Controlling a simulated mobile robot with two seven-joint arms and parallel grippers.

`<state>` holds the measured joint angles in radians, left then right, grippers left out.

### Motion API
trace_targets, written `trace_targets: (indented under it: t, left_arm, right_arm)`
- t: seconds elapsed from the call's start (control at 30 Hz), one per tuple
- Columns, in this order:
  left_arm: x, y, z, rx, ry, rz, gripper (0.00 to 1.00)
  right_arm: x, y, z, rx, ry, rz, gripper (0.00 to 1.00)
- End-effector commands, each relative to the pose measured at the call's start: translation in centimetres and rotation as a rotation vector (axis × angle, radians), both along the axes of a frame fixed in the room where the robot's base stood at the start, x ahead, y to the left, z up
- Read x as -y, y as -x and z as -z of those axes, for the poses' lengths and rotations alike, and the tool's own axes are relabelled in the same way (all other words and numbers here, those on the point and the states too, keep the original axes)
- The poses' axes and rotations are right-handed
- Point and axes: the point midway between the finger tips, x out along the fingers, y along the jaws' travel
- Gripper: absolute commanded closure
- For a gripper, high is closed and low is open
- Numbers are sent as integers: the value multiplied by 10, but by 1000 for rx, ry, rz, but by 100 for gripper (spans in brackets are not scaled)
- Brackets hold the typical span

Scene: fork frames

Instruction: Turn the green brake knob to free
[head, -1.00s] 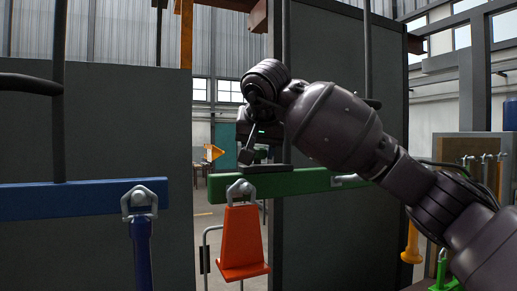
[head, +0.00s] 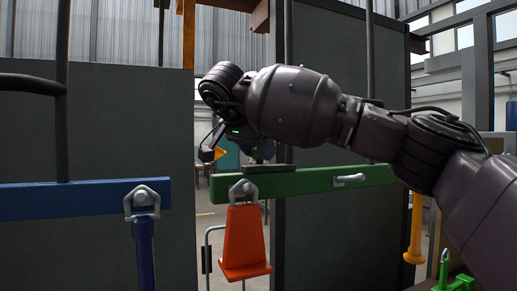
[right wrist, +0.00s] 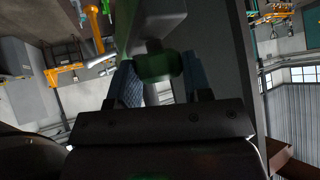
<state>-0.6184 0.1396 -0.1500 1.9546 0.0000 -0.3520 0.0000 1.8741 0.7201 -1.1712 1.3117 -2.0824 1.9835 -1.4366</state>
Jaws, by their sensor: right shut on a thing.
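The green brake knob (right wrist: 158,66) shows in the right wrist view, between the two blue-padded fingers of my right gripper (right wrist: 162,76). The fingers are shut on it from both sides. In the head view my right wrist reaches in front of the green beam (head: 330,180), above its left end. There the knob and the fingertips are mostly hidden behind my own wrist, so I cannot read which way the knob points. My left gripper is not in view.
An orange tapered piece (head: 244,240) hangs from a shackle on the green beam. A silver handle (head: 349,180) sits on that beam. A blue beam (head: 80,199) with a blue hanging bar (head: 144,250) is at left. Grey panels stand behind, with a gap between them.

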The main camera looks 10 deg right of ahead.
Motion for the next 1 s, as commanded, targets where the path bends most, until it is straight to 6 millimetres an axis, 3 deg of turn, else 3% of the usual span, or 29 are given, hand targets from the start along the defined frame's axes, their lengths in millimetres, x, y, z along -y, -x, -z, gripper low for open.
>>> trace_targets:
  t: [0.6, 0.63, 0.77, 1.0]
  left_arm:
    - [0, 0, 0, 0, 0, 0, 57]
    - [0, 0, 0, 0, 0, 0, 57]
    - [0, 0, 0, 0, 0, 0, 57]
    - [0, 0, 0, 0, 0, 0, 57]
  right_arm:
    - [-1, 0, -1, 1, -1, 44, 78]
    - [-1, 0, -1, 1, -1, 44, 52]
    - [-1, 0, 0, 1, -1, 44, 32]
    - [-1, 0, 0, 1, 0, 43, 29]
